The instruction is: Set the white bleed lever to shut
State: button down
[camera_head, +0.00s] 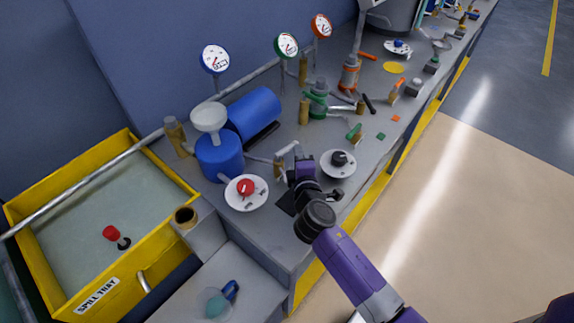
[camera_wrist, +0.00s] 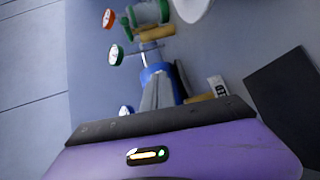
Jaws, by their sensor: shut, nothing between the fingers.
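A small white lever (camera_head: 287,148) appears on a brass-coloured fitting (camera_head: 279,166) to the right of the blue pump body; which way it is set is too small to tell. My gripper (camera_head: 298,153) is close beside the lever, on its right, and partly blocks the view there. Whether they touch cannot be told. In the wrist view my gripper's grey fingers (camera_wrist: 158,92) are together, with nothing seen between them. A small white plate with dark marks (camera_wrist: 217,86) lies to the right of the fingers, near a brass-coloured part (camera_wrist: 200,98).
A red knob on a white disc (camera_head: 246,188) and a dark knob on a white disc (camera_head: 339,160) flank my arm. A blue tank with a funnel (camera_head: 218,155) stands to the left. A yellow spill tray (camera_head: 160,163) is at the left. Green-handled valves (camera_head: 318,98) stand further back.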

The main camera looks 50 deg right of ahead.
jog(key=shift+w+d, duration=0.4)
jog(key=shift+w, duration=0.05)
dwell(0.6)
